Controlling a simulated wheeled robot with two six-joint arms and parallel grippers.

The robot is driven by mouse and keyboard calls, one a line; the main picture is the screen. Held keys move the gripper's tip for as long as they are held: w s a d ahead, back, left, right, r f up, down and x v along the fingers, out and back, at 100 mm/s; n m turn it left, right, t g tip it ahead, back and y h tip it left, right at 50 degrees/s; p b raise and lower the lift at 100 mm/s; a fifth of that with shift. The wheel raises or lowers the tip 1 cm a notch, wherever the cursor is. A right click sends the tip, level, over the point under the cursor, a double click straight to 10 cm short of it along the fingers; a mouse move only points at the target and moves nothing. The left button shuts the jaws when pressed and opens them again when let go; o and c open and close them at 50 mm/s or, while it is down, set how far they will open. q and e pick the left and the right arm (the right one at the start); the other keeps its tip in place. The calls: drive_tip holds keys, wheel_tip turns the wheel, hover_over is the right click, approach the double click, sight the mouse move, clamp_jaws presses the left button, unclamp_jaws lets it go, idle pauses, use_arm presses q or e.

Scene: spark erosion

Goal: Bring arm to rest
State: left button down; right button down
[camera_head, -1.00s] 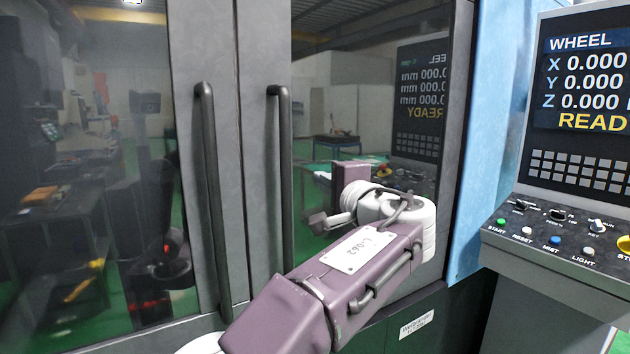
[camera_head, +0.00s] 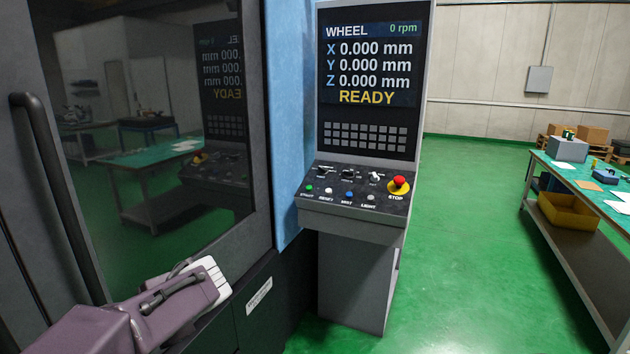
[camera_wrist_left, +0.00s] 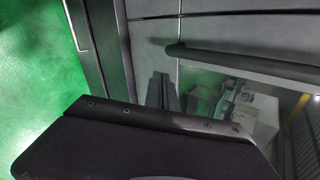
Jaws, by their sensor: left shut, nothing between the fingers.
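My left arm (camera_head: 165,305) comes in at the lower left of the head view, low in front of the machine's dark glass door (camera_head: 150,130). Its gripper cannot be made out there. In the left wrist view, my left gripper (camera_wrist_left: 161,88) shows as two dark fingers close together, shut and empty, partly hidden behind the dark wrist housing. The fingers point toward the grey door front, near a dark handle bar (camera_wrist_left: 245,62); I cannot tell the exact gap. My right arm and gripper are in neither view.
A door handle (camera_head: 60,190) stands at the left of the head view. The control panel (camera_head: 360,190) reads READY, with a red stop button (camera_head: 398,184). A workbench (camera_head: 600,200) with a yellow bin (camera_head: 567,212) is at the right. Green floor between is clear.

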use_arm(q)
drive_tip(key=s+d+f+n+g+h, duration=0.1)
drive_tip(key=s+d+f+n+h, duration=0.3)
drive_tip(key=f, duration=0.5)
drive_tip(key=s+d+f+n+g+h+p, duration=0.1)
drive_tip(key=s+d+f+n+h, duration=0.2)
drive_tip(key=s+d+f+h, duration=0.2)
drive_tip(key=s+d+f, duration=0.3)
drive_tip(key=d+f, duration=0.1)
drive_tip(key=d, duration=0.2)
drive_tip(key=shift+d+f+n+g, duration=0.25)
drive_tip(key=shift+d+n+g, duration=0.05)
drive_tip(key=shift+n, duration=0.1)
